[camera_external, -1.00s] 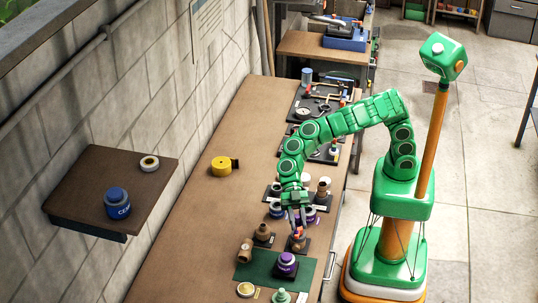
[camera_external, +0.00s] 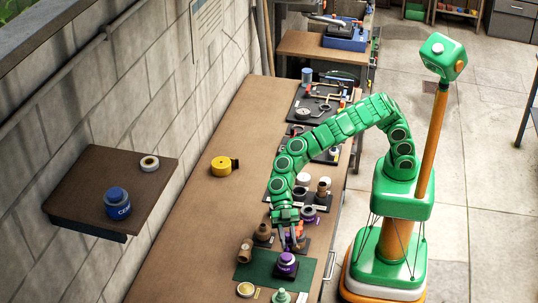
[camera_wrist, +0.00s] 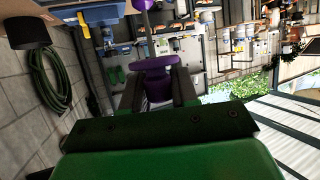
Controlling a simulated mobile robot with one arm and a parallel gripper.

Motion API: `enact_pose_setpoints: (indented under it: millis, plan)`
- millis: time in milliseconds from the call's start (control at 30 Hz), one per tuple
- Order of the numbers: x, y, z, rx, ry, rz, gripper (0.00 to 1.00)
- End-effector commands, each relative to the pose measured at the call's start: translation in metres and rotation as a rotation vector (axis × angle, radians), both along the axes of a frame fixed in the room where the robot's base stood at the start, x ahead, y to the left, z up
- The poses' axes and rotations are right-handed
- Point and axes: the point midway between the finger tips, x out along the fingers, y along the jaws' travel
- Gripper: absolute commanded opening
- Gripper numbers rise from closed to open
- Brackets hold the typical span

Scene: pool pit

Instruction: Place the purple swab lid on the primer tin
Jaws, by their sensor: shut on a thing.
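My gripper (camera_external: 289,243) is in the middle of the near half of the bench, pointing down, just above the purple primer tin (camera_external: 287,264). In the wrist view my gripper (camera_wrist: 156,88) is shut on the purple swab lid (camera_wrist: 154,66), which sits between the two dark fingers. In the external view the fingers mostly hide the lid. The primer tin has a pale label and stands on a dark pad on a green mat (camera_external: 248,272). I cannot tell whether the lid touches the tin.
A brass-coloured fitting (camera_external: 245,251) and brown fitting (camera_external: 263,232) stand left of my gripper. A tape roll (camera_external: 245,289) and pale green item (camera_external: 281,296) lie nearer. A blue tin (camera_external: 117,203) is on the wall shelf. The bench's left side is mostly clear beyond a yellow tape measure (camera_external: 222,165).

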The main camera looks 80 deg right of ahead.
Motion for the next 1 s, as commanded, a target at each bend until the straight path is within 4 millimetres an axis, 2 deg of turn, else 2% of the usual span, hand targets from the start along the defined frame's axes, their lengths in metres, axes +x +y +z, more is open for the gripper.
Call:
enact_pose_setpoints:
  millis: [100, 200, 600, 633, 767, 800, 1000]
  plan:
    - [-0.001, 0.000, -0.019, -0.003, 0.003, 0.001, 0.00]
    - [-0.001, 0.000, -0.029, -0.002, 0.003, 0.001, 0.00]
    - [0.000, 0.000, -0.033, -0.001, 0.002, 0.000, 0.00]
    - [0.000, 0.000, -0.034, -0.001, 0.002, 0.000, 0.30]
    - [0.000, 0.000, -0.033, -0.001, 0.000, 0.000, 0.50]
    - [0.000, 0.000, -0.033, -0.001, 0.000, 0.000, 0.54]
    - [0.000, 0.000, -0.033, -0.001, 0.000, 0.000, 0.54]
